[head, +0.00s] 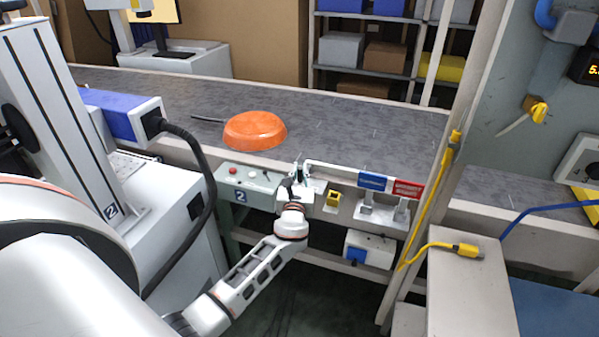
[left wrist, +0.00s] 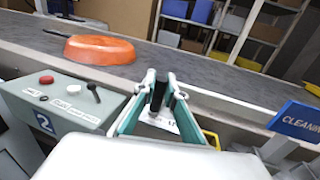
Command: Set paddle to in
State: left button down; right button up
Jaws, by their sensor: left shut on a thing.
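My left gripper (head: 298,180) is at the near edge of the conveyor, just right of the grey control box (head: 240,183) marked 2. In the left wrist view its fingers (left wrist: 164,92) are closed around a small dark upright piece (left wrist: 158,97), which seems to be the paddle. A white plate with small lettering (left wrist: 160,122) shows below it, too small to read. The fingers hide much of the piece, so I cannot tell which setting it stands at. My right gripper is not in view.
An orange pan (head: 254,130) lies upside down on the grey conveyor belt (head: 380,138), behind the control box. A blue sign (head: 373,181) and a red sign (head: 408,189) stand to the right of my gripper. A yellow cable (head: 440,190) runs along the post.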

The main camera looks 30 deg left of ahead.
pick_arm(q)
jog(key=shift+w+d+y, duration=0.15)
jog(key=shift+d+y, duration=0.15)
jog(key=shift+d, duration=0.35)
jog(key=shift+w+d+f+n+g+y+b, duration=0.1)
jog(key=shift+w+d+n+g+y+b, duration=0.1)
jog(key=shift+d+n+g+y+b, duration=0.35)
jog(key=shift+w+d+n+g+y+b, duration=0.2)
jog(key=shift+d+n+g+y+b, duration=0.15)
jog(key=shift+n+y, duration=0.25)
jog(key=shift+w+d, duration=0.25)
jog(key=shift+d, duration=0.3)
jog(key=shift+w+d+r, duration=0.2)
jog(key=shift+w+d, duration=0.65)
jog(key=c, duration=2.1)
grip_release()
jog(key=shift+w+d, duration=0.1)
jog(key=shift+w, duration=0.05)
jog(key=shift+a+f, duration=0.1)
jog(key=shift+a, duration=0.1)
jog(key=v, duration=1.2)
jog(key=shift+d, duration=0.1)
